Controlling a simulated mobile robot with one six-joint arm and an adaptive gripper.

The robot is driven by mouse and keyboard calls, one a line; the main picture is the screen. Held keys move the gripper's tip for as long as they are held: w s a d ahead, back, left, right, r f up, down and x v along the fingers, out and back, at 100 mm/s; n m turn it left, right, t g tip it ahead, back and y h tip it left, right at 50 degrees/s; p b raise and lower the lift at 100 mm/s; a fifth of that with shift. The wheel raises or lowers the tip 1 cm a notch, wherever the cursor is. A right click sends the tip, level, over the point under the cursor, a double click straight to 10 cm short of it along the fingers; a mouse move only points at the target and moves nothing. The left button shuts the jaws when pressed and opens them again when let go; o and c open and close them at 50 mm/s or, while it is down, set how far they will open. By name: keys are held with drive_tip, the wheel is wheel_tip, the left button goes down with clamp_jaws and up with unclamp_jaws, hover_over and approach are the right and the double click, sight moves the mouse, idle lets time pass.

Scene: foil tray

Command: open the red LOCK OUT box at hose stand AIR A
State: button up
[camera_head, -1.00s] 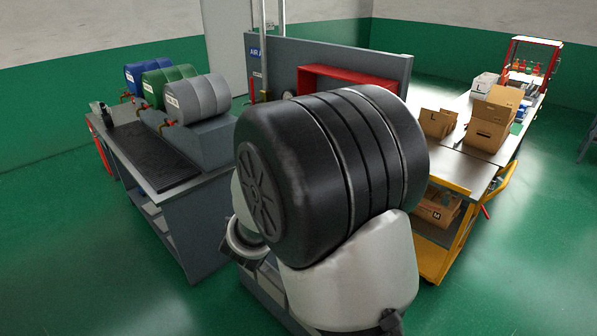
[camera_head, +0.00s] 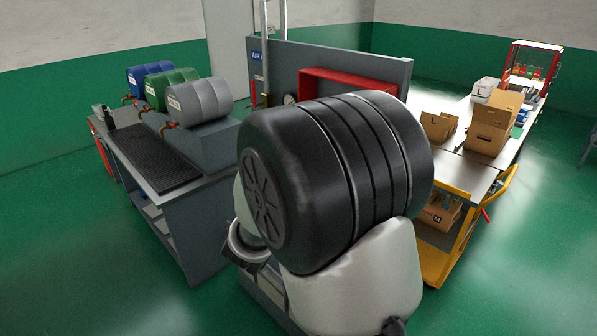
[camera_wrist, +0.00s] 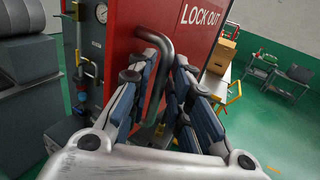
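The red LOCK OUT box (camera_head: 318,84) is fixed on the grey panel of the AIR A stand (camera_head: 285,58), partly hidden behind my arm in the head view. In the wrist view the red face of the box (camera_wrist: 190,38) fills the top middle, with white LOCK OUT lettering. A grey bent bar handle (camera_wrist: 164,45) stands out from it. My gripper (camera_wrist: 168,66) is open, with one finger on each side of the handle's upright part. I cannot tell whether either finger touches the bar. The box looks closed.
A gauge (camera_wrist: 101,13) and valve fittings sit left of the box. A grey bench with blue, green and grey drums (camera_head: 200,101) stands to the left. A yellow-framed cart (camera_head: 452,250) with cardboard boxes (camera_head: 490,130) stands to the right. Green floor is open on both sides.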

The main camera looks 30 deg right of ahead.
drive_tip(key=v, duration=1.2)
drive_tip(key=s+d+f+m+g+y+b, duration=0.1)
drive_tip(key=s+d+f+m+g+b, duration=0.3)
drive_tip(key=s+m, duration=0.4)
drive_tip(key=s+d+f+m+g+y+b, duration=0.1)
drive_tip(key=s+d+f+m+g+b, duration=0.2)
drive_tip(key=s+f+m+g, duration=0.45)
drive_tip(key=s+a+f+m+t+y+b, duration=0.2)
drive_tip(key=s+a+f+m+y+b, duration=0.2)
drive_tip(key=s+a+f+m+y, duration=0.3)
drive_tip(key=a+m+t+y+b, duration=0.2)
drive_tip(key=a+m+y, duration=0.1)
drive_tip(key=a, duration=0.6)
drive_tip(key=shift+r+m+y, duration=0.35)
drive_tip(key=shift+r+y, duration=0.05)
drive_tip(key=shift+y, duration=0.4)
